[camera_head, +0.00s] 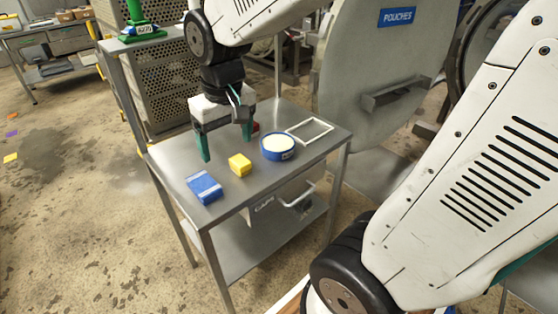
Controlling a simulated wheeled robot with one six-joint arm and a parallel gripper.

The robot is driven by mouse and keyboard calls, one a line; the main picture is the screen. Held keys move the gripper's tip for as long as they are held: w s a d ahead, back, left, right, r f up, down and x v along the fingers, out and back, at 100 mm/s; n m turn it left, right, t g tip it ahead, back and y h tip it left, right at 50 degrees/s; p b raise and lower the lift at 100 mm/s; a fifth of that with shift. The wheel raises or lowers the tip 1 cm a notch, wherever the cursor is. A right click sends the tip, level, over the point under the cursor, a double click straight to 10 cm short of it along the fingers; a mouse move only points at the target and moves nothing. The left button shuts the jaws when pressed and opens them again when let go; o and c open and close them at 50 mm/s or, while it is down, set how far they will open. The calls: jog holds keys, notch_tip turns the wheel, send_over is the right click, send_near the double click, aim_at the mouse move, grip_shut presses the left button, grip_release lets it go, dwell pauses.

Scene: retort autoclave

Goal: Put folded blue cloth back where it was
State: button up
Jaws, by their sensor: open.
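The folded blue cloth (204,187) lies flat near the front left edge of the steel table (234,194). It is blue with a paler band. My gripper (227,147) points down over the table, behind the cloth and to its right. Its two green-tipped fingers are spread wide with nothing held between them. The left finger is closest to the cloth but apart from it. A white outlined rectangle (310,130) lies empty at the table's right rear.
A yellow block (239,165) and a blue round tub (278,147) with a pale top stand on the table. A red thing (255,128) is partly hidden behind my gripper. A perforated crate stack (157,75) and the large round door (375,60) stand behind.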

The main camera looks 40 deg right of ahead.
jog(key=s+d+r, duration=0.1)
jog(key=s+r, duration=0.2)
jog(key=s, duration=1.2)
jog(key=shift+s, duration=0.25)
